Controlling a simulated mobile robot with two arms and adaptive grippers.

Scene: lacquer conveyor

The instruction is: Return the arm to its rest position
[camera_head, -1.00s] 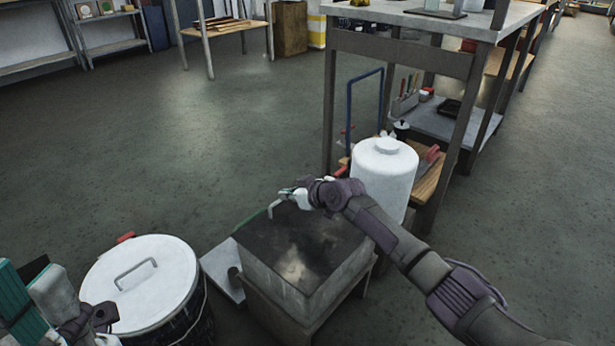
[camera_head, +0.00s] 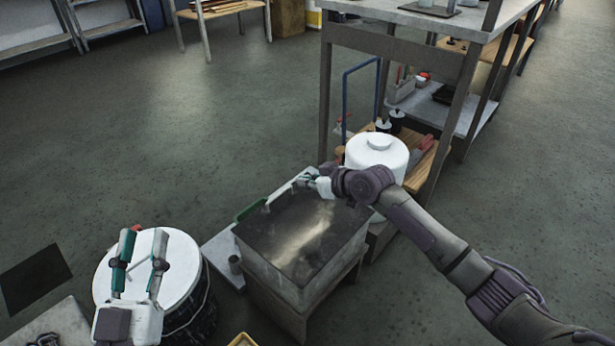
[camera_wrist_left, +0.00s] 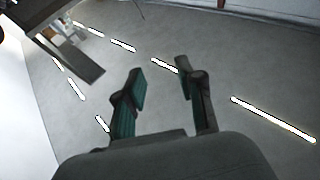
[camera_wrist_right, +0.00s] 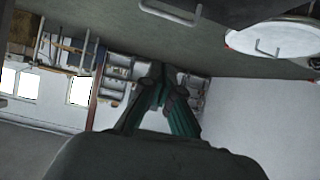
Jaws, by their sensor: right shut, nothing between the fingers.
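My left gripper (camera_head: 143,248) is in the lower left of the head view, in front of the white drum lid (camera_head: 184,266). Its two green-padded fingers are apart and empty, as the left wrist view also shows (camera_wrist_left: 160,85). My right arm reaches in from the right. Its gripper (camera_head: 277,200) is over the far edge of the dark-topped metal box (camera_head: 290,240); its fingertips are small here. In the right wrist view the fingers (camera_wrist_right: 158,75) are together with nothing between them.
A white canister (camera_head: 377,150) stands right behind the box, close to my right forearm. A tall workbench (camera_head: 400,40) stands behind it. A dark square (camera_head: 35,278) lies on the floor at left. Open floor (camera_head: 200,120) spreads behind the drum and box.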

